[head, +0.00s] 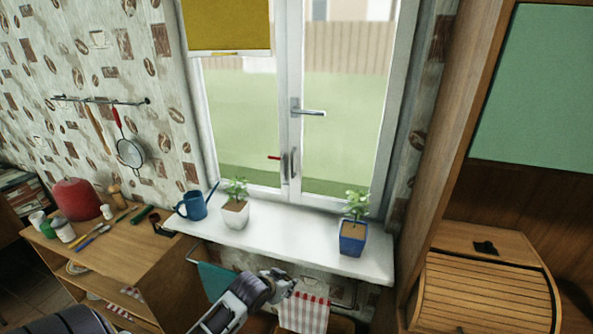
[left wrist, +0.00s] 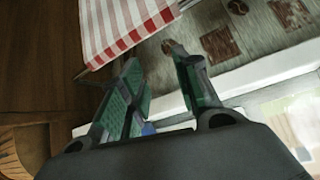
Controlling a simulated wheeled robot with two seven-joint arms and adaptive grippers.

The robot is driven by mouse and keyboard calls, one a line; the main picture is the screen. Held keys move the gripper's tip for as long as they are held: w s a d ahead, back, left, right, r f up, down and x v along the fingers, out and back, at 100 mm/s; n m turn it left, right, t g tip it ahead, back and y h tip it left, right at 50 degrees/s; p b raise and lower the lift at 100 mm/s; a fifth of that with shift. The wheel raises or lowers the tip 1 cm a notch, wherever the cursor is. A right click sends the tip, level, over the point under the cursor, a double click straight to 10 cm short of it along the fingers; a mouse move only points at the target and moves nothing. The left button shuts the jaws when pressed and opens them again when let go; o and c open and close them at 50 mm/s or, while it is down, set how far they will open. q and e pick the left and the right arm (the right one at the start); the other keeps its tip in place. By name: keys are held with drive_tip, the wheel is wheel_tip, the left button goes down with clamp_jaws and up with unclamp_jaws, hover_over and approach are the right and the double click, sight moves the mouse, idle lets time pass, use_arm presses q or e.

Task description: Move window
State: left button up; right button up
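The white-framed window (head: 291,80) fills the middle of the head view, and its sashes look closed. A grey lever handle (head: 308,112) on the middle frame points right. Lower down is a small red-tipped lever (head: 275,157) beside another grey handle (head: 293,165). My left gripper (head: 282,281) is below the front edge of the windowsill, well away from the handles. In the left wrist view its two green-padded fingers (left wrist: 158,75) stand apart with nothing between them. My right gripper is not in view.
The white sill (head: 290,238) holds a blue watering can (head: 193,205), a plant in a white pot (head: 235,216) and one in a blue pot (head: 353,239). A striped towel (head: 304,313) hangs below. A cluttered wooden table (head: 150,255) is left, a wooden cabinet (head: 455,150) right.

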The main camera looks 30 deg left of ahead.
use_arm(q)
drive_tip(key=w+a+r+t, duration=0.5)
drive_tip(key=w+a+r, duration=0.2)
drive_tip(key=w+r, duration=0.45)
drive_tip(key=n+t, duration=0.1)
drive_tip(key=t, duration=0.3)
approach(292, 175)
drive_tip(key=s+r, duration=0.3)
drive_tip(key=r, duration=0.1)
drive_tip(key=shift+s+f, duration=0.1)
drive_tip(key=shift+f, duration=0.2)
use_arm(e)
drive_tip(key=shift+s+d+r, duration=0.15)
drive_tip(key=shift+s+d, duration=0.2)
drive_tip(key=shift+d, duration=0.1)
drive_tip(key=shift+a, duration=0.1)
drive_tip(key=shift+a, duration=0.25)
use_arm(q)
drive_tip(key=w+p, duration=0.1)
drive_tip(key=w, duration=0.5)
drive_tip(key=w+p, duration=0.1)
drive_tip(key=w, duration=0.6)
drive_tip(key=shift+w+a+p, duration=0.2)
drive_tip(key=shift+w+p, duration=0.15)
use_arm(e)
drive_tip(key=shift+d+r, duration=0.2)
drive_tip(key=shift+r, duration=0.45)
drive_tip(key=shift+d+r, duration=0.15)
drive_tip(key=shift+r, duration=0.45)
